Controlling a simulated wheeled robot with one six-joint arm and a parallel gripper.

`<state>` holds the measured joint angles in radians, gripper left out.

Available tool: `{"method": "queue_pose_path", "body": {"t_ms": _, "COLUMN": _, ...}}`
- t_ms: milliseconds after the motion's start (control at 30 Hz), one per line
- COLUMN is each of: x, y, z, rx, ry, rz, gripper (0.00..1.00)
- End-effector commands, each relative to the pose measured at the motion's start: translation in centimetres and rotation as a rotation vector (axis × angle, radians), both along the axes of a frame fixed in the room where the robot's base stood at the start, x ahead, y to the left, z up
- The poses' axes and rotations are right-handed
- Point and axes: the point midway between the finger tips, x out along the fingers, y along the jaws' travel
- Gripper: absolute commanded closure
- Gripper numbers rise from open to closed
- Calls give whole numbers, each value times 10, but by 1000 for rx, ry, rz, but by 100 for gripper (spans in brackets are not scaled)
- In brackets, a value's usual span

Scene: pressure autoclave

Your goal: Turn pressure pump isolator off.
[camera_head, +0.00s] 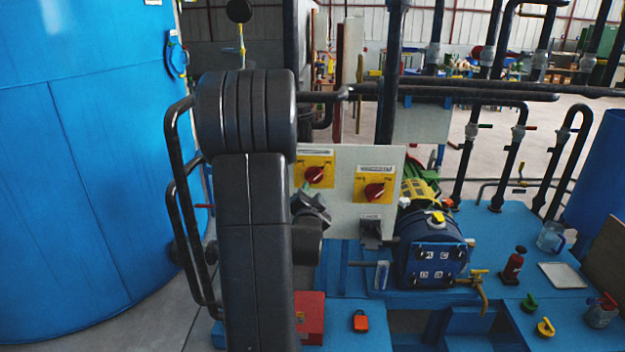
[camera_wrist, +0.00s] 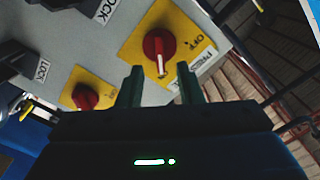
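A red rotary knob (camera_wrist: 158,46) on a yellow plate shows in the wrist view. A partly hidden label beside it begins "PRESS". Its white pointer mark faces that label, and "OFF" is printed to its right. The left red knob (camera_head: 314,174) on the grey panel in the head view appears to be the same one. My gripper (camera_wrist: 160,68) is open, with its two fingers apart and nothing between them. The knob lies ahead of the fingertips, seemingly without contact. In the head view my gripper (camera_head: 311,208) is just below that knob, partly hidden by my arm.
A second red knob (camera_head: 375,190) on its own yellow plate sits to the right on the panel (camera_head: 340,218). A blue pump (camera_head: 430,250) stands right of the panel. A large blue tank (camera_head: 85,160) fills the left. Dark pipes (camera_head: 450,90) run above the panel.

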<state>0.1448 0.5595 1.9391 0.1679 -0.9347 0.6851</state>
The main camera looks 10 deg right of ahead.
Motion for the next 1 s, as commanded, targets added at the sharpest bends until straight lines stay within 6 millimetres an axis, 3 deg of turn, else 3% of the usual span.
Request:
{"method": "queue_pose_path", "body": {"t_ms": 300, "x": 46, "y": -14, "z": 2, "rx": 0, "ry": 1, "rz": -1, "gripper": 67}}
{"method": "queue_pose_path", "body": {"t_ms": 767, "x": 58, "y": -17, "z": 0, "rx": 0, "ry": 0, "rz": 0, "gripper": 67}}
{"method": "queue_pose_path", "body": {"t_ms": 933, "x": 57, "y": -17, "z": 0, "rx": 0, "ry": 0, "rz": 0, "gripper": 97}}
{"method": "queue_pose_path", "body": {"t_ms": 1000, "x": 57, "y": -17, "z": 0, "rx": 0, "ry": 0, "rz": 0, "gripper": 100}}
